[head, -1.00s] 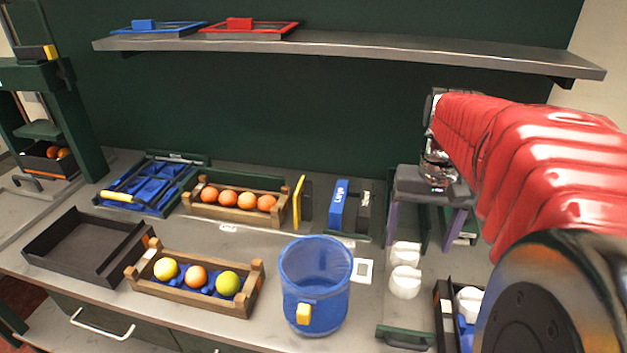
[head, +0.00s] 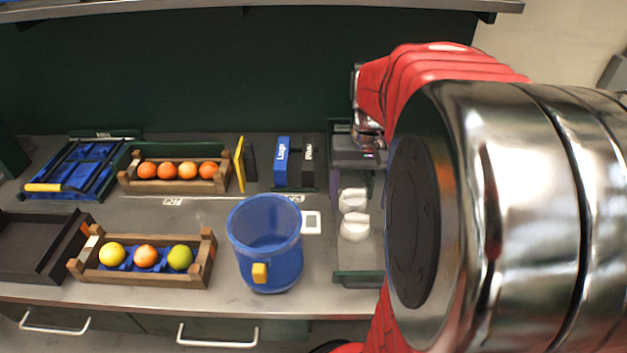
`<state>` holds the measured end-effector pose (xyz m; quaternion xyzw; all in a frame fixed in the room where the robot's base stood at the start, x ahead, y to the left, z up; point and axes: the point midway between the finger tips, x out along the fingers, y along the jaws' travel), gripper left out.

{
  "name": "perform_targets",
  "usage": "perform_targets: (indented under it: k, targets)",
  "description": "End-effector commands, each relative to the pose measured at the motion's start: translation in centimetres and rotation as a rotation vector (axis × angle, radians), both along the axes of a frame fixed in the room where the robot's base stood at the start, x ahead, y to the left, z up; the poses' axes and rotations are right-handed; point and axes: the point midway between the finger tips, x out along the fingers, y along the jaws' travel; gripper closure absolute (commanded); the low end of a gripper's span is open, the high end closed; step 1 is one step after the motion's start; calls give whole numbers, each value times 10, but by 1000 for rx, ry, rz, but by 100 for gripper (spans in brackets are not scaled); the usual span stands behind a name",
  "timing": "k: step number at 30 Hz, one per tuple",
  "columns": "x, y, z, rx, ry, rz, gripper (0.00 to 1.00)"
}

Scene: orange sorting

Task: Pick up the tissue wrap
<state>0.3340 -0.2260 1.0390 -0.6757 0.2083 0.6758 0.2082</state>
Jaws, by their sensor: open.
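Two white tissue wraps, one farther back (head: 353,200) and one nearer (head: 355,227), sit in a green-edged tray (head: 358,278) right of the blue bin. My gripper (head: 361,184) is over the back of this tray, just behind the farther wrap, with its fingers pointing down. It is open, and I see nothing between its fingers. My large arm joint hides its right side and the area to the right of the tray.
A blue bin (head: 265,250) stands left of the tray, with a white scale-like pad (head: 311,222) between. Wooden crates hold oranges (head: 187,171) and mixed fruit (head: 145,257). Blue (head: 282,160) and black (head: 308,160) upright blocks stand behind. A shelf (head: 300,10) runs above.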

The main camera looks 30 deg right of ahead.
Motion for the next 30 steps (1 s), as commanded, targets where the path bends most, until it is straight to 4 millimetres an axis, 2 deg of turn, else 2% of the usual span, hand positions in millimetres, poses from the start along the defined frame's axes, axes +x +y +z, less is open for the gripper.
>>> perform_targets:
  k: [3,6,20,30]
  targets:
    - [0,0,-17,2,2,0,23]
    - [0,0,-25,1,2,-1,23]
    - [0,-1,-31,1,1,-2,23]
    - [3,-4,-72,2,2,-3,23]
